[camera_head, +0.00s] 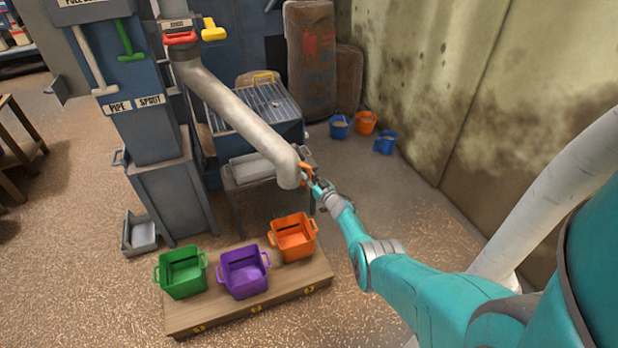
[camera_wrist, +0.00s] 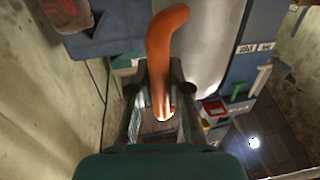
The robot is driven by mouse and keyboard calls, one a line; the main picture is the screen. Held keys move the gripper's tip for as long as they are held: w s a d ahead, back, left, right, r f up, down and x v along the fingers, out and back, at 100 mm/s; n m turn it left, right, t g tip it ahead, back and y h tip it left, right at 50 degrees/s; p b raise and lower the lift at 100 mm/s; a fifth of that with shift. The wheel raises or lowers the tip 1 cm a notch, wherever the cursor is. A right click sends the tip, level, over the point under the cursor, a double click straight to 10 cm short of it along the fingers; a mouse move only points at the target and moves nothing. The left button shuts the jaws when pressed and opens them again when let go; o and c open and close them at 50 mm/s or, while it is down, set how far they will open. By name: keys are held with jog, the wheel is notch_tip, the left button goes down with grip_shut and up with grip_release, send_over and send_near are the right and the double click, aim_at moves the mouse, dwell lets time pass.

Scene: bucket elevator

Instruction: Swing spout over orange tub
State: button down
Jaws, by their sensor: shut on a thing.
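The spout (camera_head: 235,115) is a pale grey pipe that slopes down from the elevator column to a bent mouth. Its mouth (camera_head: 289,178) hangs above and near the orange tub (camera_head: 293,238), which stands at the right end of a low wooden platform. I cannot tell whether it is exactly over the tub. My gripper (camera_head: 315,184) is shut on the orange handle (camera_head: 306,170) at the spout's end. In the wrist view the curved orange handle (camera_wrist: 162,60) runs between the fingers, with the grey spout (camera_wrist: 205,45) behind it.
A purple tub (camera_head: 244,272) and a green tub (camera_head: 181,272) stand left of the orange tub on the wooden platform (camera_head: 250,308). A grated hopper (camera_head: 262,110) stands behind the spout. Small blue and orange buckets (camera_head: 364,123) sit by the right wall. Floor right of the platform is clear.

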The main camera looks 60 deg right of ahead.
jog(key=shift+s+d+r, duration=0.2)
jog(key=shift+d+r, duration=0.05)
jog(key=shift+d, duration=0.3)
jog(key=c, duration=1.1)
grip_release()
jog(key=shift+d, duration=0.2)
jog(key=shift+a, duration=0.1)
jog(key=shift+w+a+f, duration=0.1)
jog(key=shift+a+f, duration=0.05)
jog(key=shift+a, duration=0.05)
jog(key=v, duration=1.2)
jog(key=shift+a, duration=0.1)
